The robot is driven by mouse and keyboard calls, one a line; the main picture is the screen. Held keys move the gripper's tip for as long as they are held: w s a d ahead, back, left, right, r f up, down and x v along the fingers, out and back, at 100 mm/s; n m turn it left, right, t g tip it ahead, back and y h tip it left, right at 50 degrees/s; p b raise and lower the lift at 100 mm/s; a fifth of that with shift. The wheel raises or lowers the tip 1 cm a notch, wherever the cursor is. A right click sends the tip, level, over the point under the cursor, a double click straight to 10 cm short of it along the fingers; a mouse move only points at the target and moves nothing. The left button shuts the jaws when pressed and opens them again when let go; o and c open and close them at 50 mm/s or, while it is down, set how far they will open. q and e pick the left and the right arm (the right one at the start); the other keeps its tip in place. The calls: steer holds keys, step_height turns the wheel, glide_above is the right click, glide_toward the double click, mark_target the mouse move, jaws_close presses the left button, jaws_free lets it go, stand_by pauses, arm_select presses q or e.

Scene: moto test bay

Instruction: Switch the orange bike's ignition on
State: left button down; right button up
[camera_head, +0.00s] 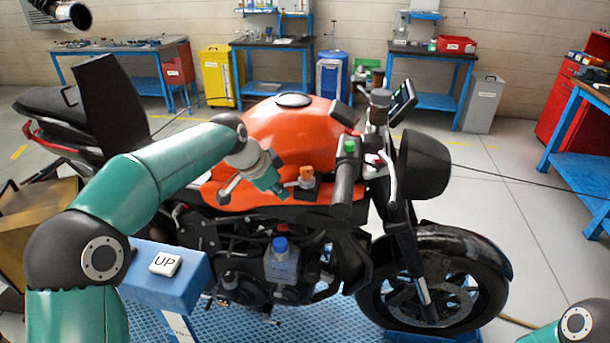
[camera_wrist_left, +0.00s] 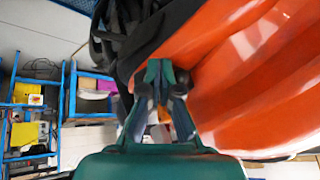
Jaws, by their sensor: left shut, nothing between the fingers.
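The orange bike (camera_head: 290,130) stands side-on in the middle of the head view, handlebar and front wheel to the right. A small orange knob (camera_head: 306,174) on a dark base sits at the lower edge of its tank; I cannot tell for sure that this is the ignition. My left gripper (camera_head: 277,190) is shut and empty, just left of the knob and apparently apart from it. In the left wrist view its fingertips (camera_wrist_left: 160,70) are together, with the orange bodywork (camera_wrist_left: 255,75) close on the right. My right gripper is out of view.
The handlebar grip (camera_head: 342,190) with a green button (camera_head: 350,147) is right of the knob. A blue-capped bottle (camera_head: 282,262) is below, by the engine. A blue stand with an UP button (camera_head: 165,264) is at lower left. Open floor lies right of the bike.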

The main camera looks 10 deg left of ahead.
arm_select(q)
steer(key=shift+w+a+r, duration=0.2)
steer(key=shift+a+r, duration=0.05)
steer(key=shift+a, duration=0.15)
steer(key=shift+d+r, duration=0.1)
step_height(320, 180, up, 8)
steer(key=p, duration=0.3)
steer(key=shift+s+d+r, duration=0.15)
steer(key=shift+s+d, duration=0.25)
steer(key=shift+d, duration=0.05)
stand_by(0.5)
